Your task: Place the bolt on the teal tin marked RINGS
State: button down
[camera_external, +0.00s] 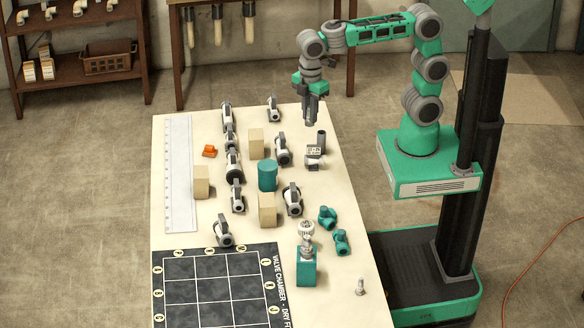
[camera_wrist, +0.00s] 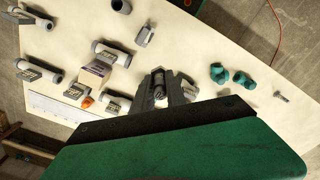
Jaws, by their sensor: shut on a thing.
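My gripper (camera_external: 311,115) is above the far end of the table. In the wrist view its fingers (camera_wrist: 160,88) are closed around a small grey ridged piece (camera_wrist: 158,84), partly hidden; I cannot tell exactly what it is. A small grey bolt (camera_external: 360,287) is at the table's near right, well apart from my gripper; it also shows in the wrist view (camera_wrist: 281,96). A round teal tin (camera_external: 267,176) stands mid-table. A teal block (camera_external: 306,270) nearer the camera carries a pale valve-like piece (camera_external: 306,238). No RINGS marking is legible on either.
Several grey valves, such as one (camera_external: 292,199), and wooden blocks (camera_external: 267,209) crowd the table. Two teal fittings (camera_external: 327,216) (camera_external: 341,242) lie near the right edge. A dark cylinder (camera_external: 321,141) stands near my gripper. A black grid mat (camera_external: 215,262) covers the near left.

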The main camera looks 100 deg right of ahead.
jog(key=shift+s+r+n, duration=0.1)
jog(key=shift+r+n, duration=0.1)
jog(key=shift+n, duration=0.2)
jog(key=w+a+f+p, duration=0.1)
jog(key=w+f+p, duration=0.25)
jog(key=w, duration=0.55)
send_over(268, 165)
notch_tip(268, 165, down, 6)
jog(key=shift+s+d+f, duration=0.1)
notch_tip(268, 165, down, 2)
jog(key=shift+f+p, duration=0.25)
jog(key=shift+p, duration=0.25)
jog(key=shift+f, duration=0.4)
jog(key=shift+f, duration=0.1)
